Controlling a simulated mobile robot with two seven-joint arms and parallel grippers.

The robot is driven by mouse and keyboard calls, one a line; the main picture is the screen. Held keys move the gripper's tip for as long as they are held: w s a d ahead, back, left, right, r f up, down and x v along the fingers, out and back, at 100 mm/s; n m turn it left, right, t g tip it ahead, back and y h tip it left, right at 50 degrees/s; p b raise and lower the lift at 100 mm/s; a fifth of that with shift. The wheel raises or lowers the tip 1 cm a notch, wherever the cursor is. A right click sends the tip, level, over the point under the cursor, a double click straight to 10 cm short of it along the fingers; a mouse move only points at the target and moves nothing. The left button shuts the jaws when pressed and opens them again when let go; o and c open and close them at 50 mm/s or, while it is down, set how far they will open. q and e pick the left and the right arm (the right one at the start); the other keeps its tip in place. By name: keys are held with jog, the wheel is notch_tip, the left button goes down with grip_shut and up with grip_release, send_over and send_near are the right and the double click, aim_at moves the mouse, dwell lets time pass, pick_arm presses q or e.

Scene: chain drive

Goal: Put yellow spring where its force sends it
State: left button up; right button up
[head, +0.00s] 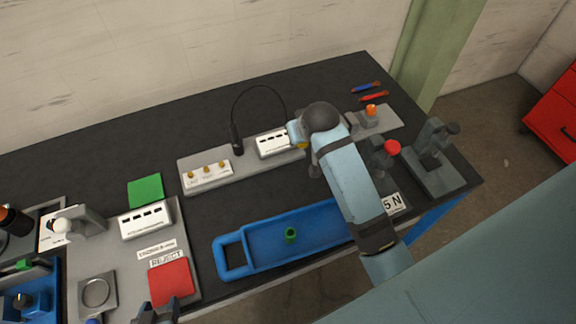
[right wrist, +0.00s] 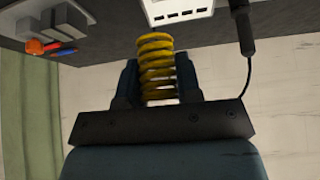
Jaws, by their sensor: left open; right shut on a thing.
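The yellow spring (right wrist: 156,68) stands between the fingers of my right gripper (right wrist: 158,88), which is shut on it. In the head view only a small yellow part of the spring (head: 302,146) shows, beside a white display unit (head: 275,143); my right arm hides the rest. In the right wrist view the spring's free end is close to a white display unit (right wrist: 180,12); I cannot tell whether they touch. My left gripper (head: 158,312) is at the bottom edge of the head view, partly cut off, open, near a red square (head: 170,280) labelled REJECT.
A blue tray (head: 232,256) holds a green spring (head: 291,235). A "5 N" label (head: 393,203) lies right of my arm. A green square (head: 145,190) lies left. A black probe (head: 236,140) with a cable and a red-knobbed device (head: 391,148) stand near my right arm.

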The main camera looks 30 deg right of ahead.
pick_arm(q)
jog(key=shift+w+r, duration=0.25)
jog(key=shift+w, duration=0.15)
pick_arm(e)
notch_tip(320, 180, down, 13)
jog(key=shift+f, duration=0.1)
pick_arm(q)
jog(key=shift+s+f+b, duration=0.15)
jog(key=shift+f+b, duration=0.15)
jog(key=shift+b, duration=0.05)
pick_arm(e)
notch_tip(320, 180, down, 4)
jog(key=shift+r, duration=0.15)
pick_arm(q)
jog(key=shift+r, duration=0.15)
pick_arm(e)
jog(key=shift+f, duration=0.2)
pick_arm(q)
jog(key=shift+s+a, duration=0.1)
jog(key=shift+s, duration=0.1)
jog(key=shift+s+m, duration=0.1)
jog(key=shift+m, duration=0.2)
pick_arm(e)
jog(key=shift+f, duration=0.1)
jog(key=o, duration=1)
pick_arm(q)
jog(key=shift+w, duration=0.2)
